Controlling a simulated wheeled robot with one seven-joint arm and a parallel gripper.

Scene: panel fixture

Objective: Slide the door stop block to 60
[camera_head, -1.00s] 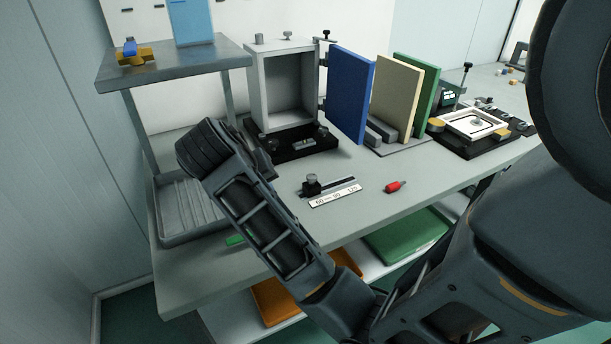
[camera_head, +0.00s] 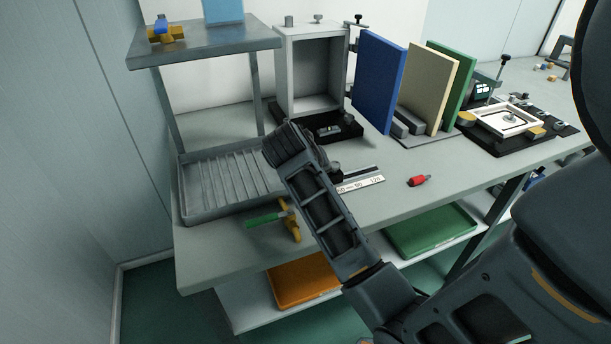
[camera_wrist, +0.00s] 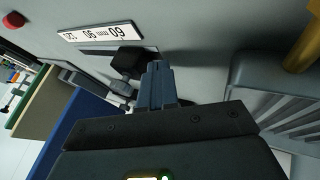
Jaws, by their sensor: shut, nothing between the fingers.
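The door stop block (camera_wrist: 128,62) is a dark block with a knob. It sits on its rail near the 60 end of the white scale (camera_wrist: 100,33), which reads 60, 90, 120 and appears upside down in the wrist view. My gripper (camera_wrist: 155,68) is shut and empty, with its fingertips right beside the block on its right in the wrist view. I cannot tell whether they touch. In the head view the block (camera_head: 335,172) is partly hidden behind my arm, and the scale (camera_head: 364,184) is partly covered at its 60 end. My fingertips are hidden there.
A grey ribbed tray (camera_head: 230,180) lies left of my arm. A red piece (camera_head: 418,181) lies right of the scale. An open metal box (camera_head: 313,70) and upright blue (camera_head: 378,85), beige and green panels stand behind.

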